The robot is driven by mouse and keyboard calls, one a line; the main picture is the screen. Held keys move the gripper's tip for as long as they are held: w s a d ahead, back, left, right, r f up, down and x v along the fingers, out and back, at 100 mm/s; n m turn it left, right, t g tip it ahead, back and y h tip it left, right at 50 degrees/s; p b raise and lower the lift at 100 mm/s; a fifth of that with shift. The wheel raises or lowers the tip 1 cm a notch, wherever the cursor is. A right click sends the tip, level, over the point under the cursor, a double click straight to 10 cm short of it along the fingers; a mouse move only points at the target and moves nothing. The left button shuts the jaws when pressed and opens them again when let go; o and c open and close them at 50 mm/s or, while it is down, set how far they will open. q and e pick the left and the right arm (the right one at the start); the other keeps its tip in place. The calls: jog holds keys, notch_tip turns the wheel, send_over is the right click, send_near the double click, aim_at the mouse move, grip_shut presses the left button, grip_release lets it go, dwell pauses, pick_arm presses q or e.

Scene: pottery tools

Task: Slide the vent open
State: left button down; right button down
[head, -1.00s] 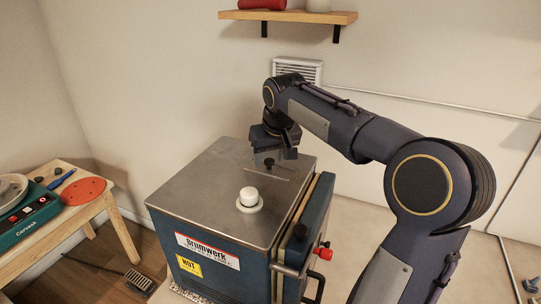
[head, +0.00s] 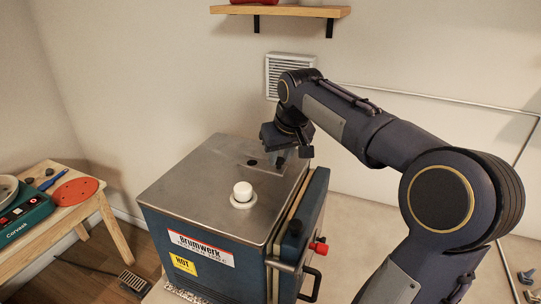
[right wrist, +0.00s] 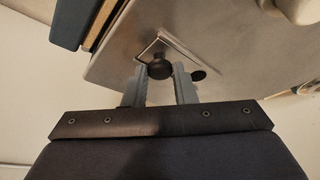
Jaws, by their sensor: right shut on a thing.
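The kiln (head: 205,185) is a blue box with a steel lid. My right gripper (head: 281,157) is low over the lid near its back right edge. In the right wrist view my right gripper (right wrist: 160,76) is shut on the black vent knob (right wrist: 159,69). The knob stands on a thin metal vent plate (right wrist: 172,47). A dark round vent hole (right wrist: 198,75) shows uncovered beside the plate, and also in the head view (head: 252,162). In the head view my gripper hides the knob. My left gripper is not in view.
A white plug (head: 243,192) stands on the lid in front of the hole. The kiln's door side has a red knob (head: 319,247) and a black handle (head: 311,284). A wooden table (head: 62,222) with a teal machine (head: 25,215) is at left. A wall grille (head: 289,75) is behind.

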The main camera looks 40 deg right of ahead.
jog(key=shift+s+d, duration=0.1)
jog(key=c, duration=1.2)
grip_release()
jog(key=shift+o, duration=0.2)
jog(key=d+v, duration=0.1)
jog(key=v, duration=0.6)
jog(key=shift+s+a+r, duration=0.2)
jog(key=shift+a+r, duration=0.2)
jog(key=shift+a, duration=0.1)
